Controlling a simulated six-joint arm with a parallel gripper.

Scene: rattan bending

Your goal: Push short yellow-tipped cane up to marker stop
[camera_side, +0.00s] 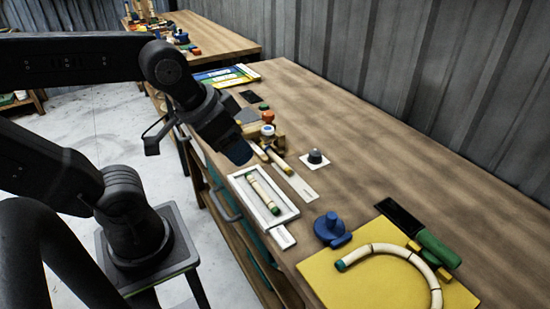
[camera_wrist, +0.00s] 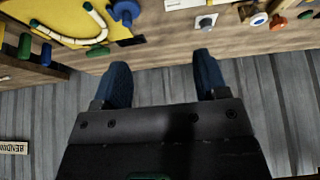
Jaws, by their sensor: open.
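My gripper (camera_wrist: 162,72) is open with nothing between its two blue fingers in the wrist view. In the side view its blue tip (camera_side: 238,151) is above the table's near edge, just beyond the white tray. A short pale cane (camera_side: 280,160) with a yellowish end lies beside a wooden block (camera_side: 270,141), at the upper end of a flat white strip (camera_side: 298,183). Another pale piece (camera_side: 258,151) lies close by, partly behind my gripper. I cannot tell which small part is the marker stop. Contact between cane and block is too small to tell.
A white tray (camera_side: 238,187) holds a green-tipped cane (camera_side: 263,193). A grey knob (camera_side: 314,157) stands on a white square. A blue clamp (camera_side: 331,228) and a yellow board (camera_side: 345,285) with a bent cane (camera_side: 428,270) are nearer the camera. The table's far right side is clear.

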